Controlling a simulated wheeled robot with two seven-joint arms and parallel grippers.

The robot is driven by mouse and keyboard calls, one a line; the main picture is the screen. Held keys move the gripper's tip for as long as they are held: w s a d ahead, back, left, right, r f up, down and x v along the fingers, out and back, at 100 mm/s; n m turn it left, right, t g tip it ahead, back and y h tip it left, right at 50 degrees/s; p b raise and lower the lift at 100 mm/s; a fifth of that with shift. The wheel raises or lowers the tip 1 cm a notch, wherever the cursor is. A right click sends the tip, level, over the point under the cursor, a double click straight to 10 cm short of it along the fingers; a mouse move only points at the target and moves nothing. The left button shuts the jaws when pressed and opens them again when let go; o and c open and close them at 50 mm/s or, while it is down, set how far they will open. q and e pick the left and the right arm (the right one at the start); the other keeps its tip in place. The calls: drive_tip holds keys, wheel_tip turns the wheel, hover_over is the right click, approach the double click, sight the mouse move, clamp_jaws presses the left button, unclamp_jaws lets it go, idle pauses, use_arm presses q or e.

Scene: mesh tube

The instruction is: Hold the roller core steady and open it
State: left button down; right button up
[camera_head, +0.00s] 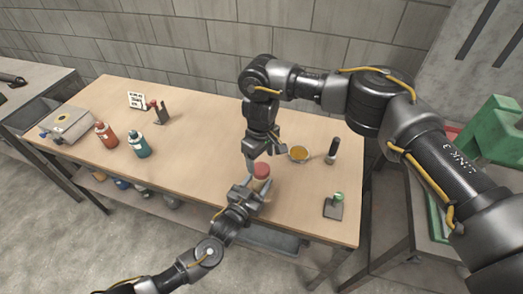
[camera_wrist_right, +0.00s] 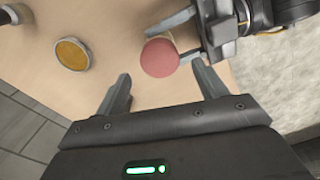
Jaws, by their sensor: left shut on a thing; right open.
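The roller core shows as an upright piece with a round red top (camera_head: 262,171) near the front edge of the table; the same red top (camera_wrist_right: 160,58) shows from above in the right wrist view. My left gripper (camera_head: 256,188) is shut on it from the front, below the red top; its fingers (camera_wrist_right: 176,40) also show beside the top in the wrist view. My right gripper (camera_head: 265,158) is open and empty, pointing down just above the red top. In the wrist view its spread fingers (camera_wrist_right: 162,82) lie to either side of the top, apart from it. The lower body is mostly hidden.
A shallow dish with amber contents (camera_head: 299,154) and a dark upright cylinder (camera_head: 333,151) stand to the right. A small green-topped block (camera_head: 334,206) is near the right front corner. Red (camera_head: 106,134) and teal (camera_head: 139,144) bottles stand at left. The table's middle is clear.

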sight(261, 168)
drive_tip(key=shift+f, duration=2.35)
